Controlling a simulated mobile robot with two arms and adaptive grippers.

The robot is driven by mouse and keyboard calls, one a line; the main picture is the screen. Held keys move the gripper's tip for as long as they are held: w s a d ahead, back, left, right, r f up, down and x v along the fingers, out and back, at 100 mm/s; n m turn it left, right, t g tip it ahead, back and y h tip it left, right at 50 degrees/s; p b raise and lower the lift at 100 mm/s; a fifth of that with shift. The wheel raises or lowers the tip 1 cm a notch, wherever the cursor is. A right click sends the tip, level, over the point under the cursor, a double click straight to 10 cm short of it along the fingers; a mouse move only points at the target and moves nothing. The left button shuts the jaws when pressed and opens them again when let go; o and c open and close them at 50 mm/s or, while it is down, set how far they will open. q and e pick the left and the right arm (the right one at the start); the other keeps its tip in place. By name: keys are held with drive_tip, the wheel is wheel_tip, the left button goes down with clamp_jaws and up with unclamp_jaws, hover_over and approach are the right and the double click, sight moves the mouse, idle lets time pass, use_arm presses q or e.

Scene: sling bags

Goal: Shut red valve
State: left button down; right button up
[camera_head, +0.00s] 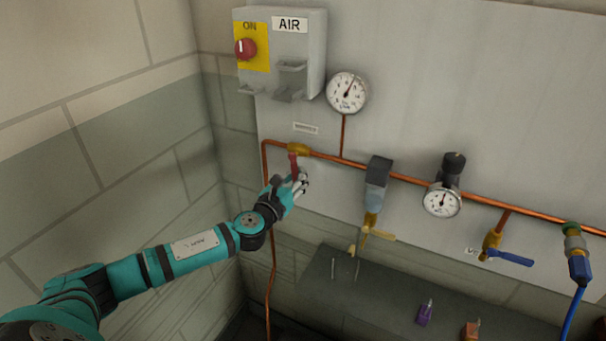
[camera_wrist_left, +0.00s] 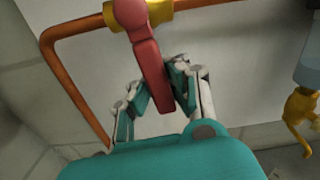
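The red valve handle (camera_head: 293,164) hangs down from a brass valve body (camera_head: 299,149) on the copper pipe, roughly crosswise to the pipe. It also shows in the left wrist view (camera_wrist_left: 146,50), from its pivot at the top to its lower end. My left gripper (camera_head: 299,181) is at the handle's lower end. In the left wrist view its fingers (camera_wrist_left: 164,85) stand apart, one on each side of the handle, with a visible gap at least on the right. Contact on the left side is hard to tell. My right gripper is in neither view.
The copper pipe (camera_head: 400,178) runs along a grey wall panel. A gauge (camera_head: 347,92) and an AIR switch box (camera_head: 312,55) are above; a filter unit (camera_head: 376,185), regulator gauge (camera_head: 442,201) and blue-handled valve (camera_head: 512,258) are to the right. A dark ledge (camera_head: 385,300) lies below.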

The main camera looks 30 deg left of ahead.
use_arm(q)
drive_tip(key=shift+s+a+f+m, duration=0.15)
drive_tip(key=shift+a+f+m, duration=0.1)
drive_tip(key=shift+f+m, duration=0.3)
drive_tip(key=c, duration=2)
unclamp_jaws()
drive_tip(key=shift+o, duration=1.2)
drive_tip(key=shift+s+a+r, duration=0.1)
drive_tip(key=o, duration=0.6)
drive_tip(key=shift+s+a+r, duration=0.15)
drive_tip(key=shift+s+r, duration=0.1)
drive_tip(key=shift+r, duration=0.1)
drive_tip(key=shift+c, duration=0.2)
drive_tip(key=shift+w, duration=0.25)
drive_tip(key=s, duration=1.2)
drive_tip(key=shift+d, duration=0.25)
